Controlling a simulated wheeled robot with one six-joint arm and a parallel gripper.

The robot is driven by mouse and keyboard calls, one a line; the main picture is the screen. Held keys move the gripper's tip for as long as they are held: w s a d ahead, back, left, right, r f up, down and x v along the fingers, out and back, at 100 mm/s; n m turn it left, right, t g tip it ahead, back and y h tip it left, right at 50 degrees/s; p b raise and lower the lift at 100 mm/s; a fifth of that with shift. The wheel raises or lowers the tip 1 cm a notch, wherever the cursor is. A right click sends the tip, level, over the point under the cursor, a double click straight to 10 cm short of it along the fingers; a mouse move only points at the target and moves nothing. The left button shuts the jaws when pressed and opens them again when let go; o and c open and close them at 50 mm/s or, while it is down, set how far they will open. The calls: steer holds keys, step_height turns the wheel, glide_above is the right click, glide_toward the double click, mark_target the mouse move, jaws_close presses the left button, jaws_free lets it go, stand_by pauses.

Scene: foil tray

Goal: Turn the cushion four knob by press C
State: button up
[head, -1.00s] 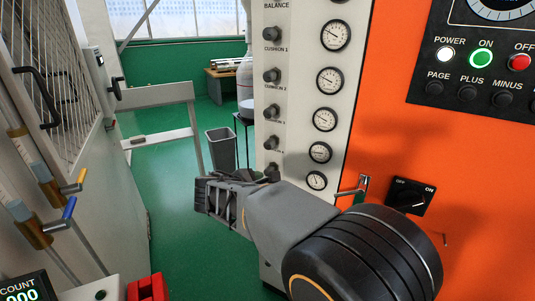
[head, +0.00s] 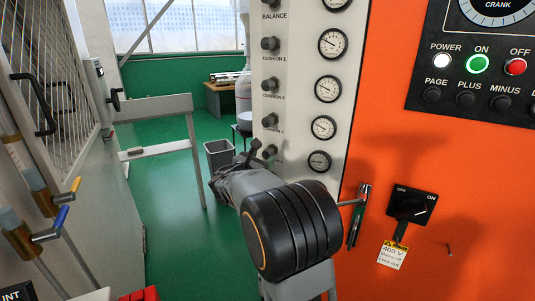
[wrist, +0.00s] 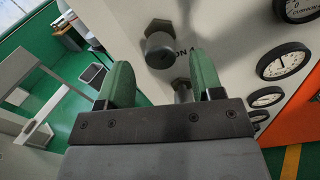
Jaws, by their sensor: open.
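The cushion four knob (head: 270,152) is a small dark round knob on the pale panel strip, low in its column and close beside my gripper (head: 254,150). In the wrist view the larger grey knob (wrist: 160,48), with a partly readable label to its right, seems to be the same knob. My gripper shows there with green fingers (wrist: 165,80), spread and empty. The knob lies beyond the fingertips, towards the top of the gap, with no contact visible. My wrist hides the lower strip in the head view.
Several gauges (head: 328,88) run down the strip right of the knobs. A grey bin (head: 220,158) and open green floor lie left.

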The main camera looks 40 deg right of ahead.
mark_target(266, 155)
steer(key=shift+x, duration=2.1)
steer(key=c, duration=0.9)
